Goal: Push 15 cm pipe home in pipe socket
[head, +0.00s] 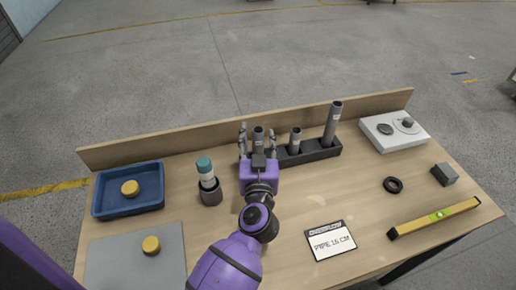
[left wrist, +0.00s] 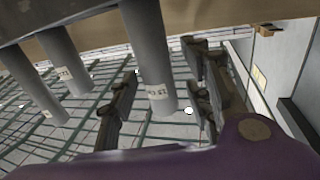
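My left gripper (head: 258,142) reaches over the table to the left end of a dark pipe rack (head: 318,153). Its fingers stand on either side of a grey pipe (head: 258,133). In the left wrist view the same pipe (left wrist: 148,50) bears a white label that seems to read 15 CM. The left gripper (left wrist: 160,100) is open there, with a clear gap between one finger and the pipe. A middle pipe (head: 295,140) and a taller pipe (head: 334,122) stand in the rack. I cannot tell which part is the pipe socket. My right gripper is out of view.
A card (head: 330,241) reads PIPE 15 CM. A teal-capped bottle (head: 205,172) stands in a dark cup (head: 211,195). A blue tray (head: 106,193), white box (head: 374,138), black ring (head: 393,185), grey block (head: 445,174) and yellow level (head: 434,217) surround bare tabletop.

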